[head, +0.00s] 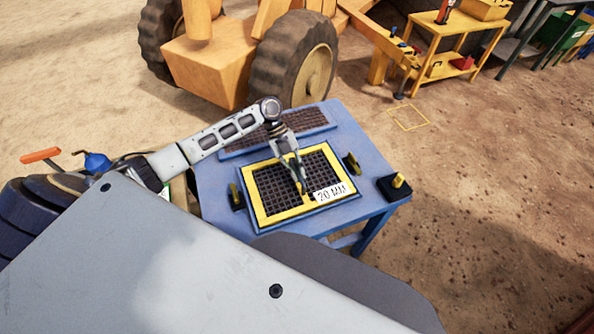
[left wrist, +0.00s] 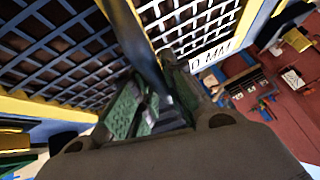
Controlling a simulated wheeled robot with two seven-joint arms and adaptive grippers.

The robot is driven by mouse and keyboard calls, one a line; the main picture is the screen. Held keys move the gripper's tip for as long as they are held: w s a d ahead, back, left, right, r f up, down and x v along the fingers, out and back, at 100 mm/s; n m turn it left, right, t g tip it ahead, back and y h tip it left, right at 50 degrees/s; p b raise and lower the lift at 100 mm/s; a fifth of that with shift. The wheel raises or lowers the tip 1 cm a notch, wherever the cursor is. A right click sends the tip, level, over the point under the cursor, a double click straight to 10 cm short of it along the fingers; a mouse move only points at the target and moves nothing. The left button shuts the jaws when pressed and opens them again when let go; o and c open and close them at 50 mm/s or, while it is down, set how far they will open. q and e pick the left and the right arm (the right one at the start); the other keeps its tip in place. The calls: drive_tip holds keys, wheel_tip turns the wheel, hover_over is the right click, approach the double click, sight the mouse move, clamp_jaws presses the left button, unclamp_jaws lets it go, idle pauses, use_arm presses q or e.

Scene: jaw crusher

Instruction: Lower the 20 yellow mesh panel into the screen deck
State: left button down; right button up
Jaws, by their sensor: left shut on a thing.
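The yellow-framed mesh panel (head: 263,216) with a white "20 MM" label lies over the blue screen deck (head: 222,207) in the head view. Its outline lines up closely with the blue frame around it; I cannot tell whether it rests in it or hangs just above. My left gripper (head: 301,184) points down at the panel's middle and is shut on it. In the left wrist view the panel's dark mesh (left wrist: 60,45) fills the upper part, with the fingers (left wrist: 160,105) at its middle bar. The gripped spot is mostly hidden. My right gripper is not in view.
A dark mesh (head: 290,131) lies behind the panel. Yellow-and-black clamps stand left (head: 236,196) and right (head: 352,163) of it. A black block with a yellow knob (head: 396,184) sits at the right corner. A wheeled machine (head: 290,60) and a yellow cart (head: 450,45) stand behind.

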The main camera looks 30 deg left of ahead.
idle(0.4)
use_arm(q)
drive_tip(key=c, duration=1.4)
unclamp_jaws()
drive_tip(key=shift+f, duration=0.15)
drive_tip(key=shift+v, duration=6.1)
drive_tip(key=shift+d, duration=0.1)
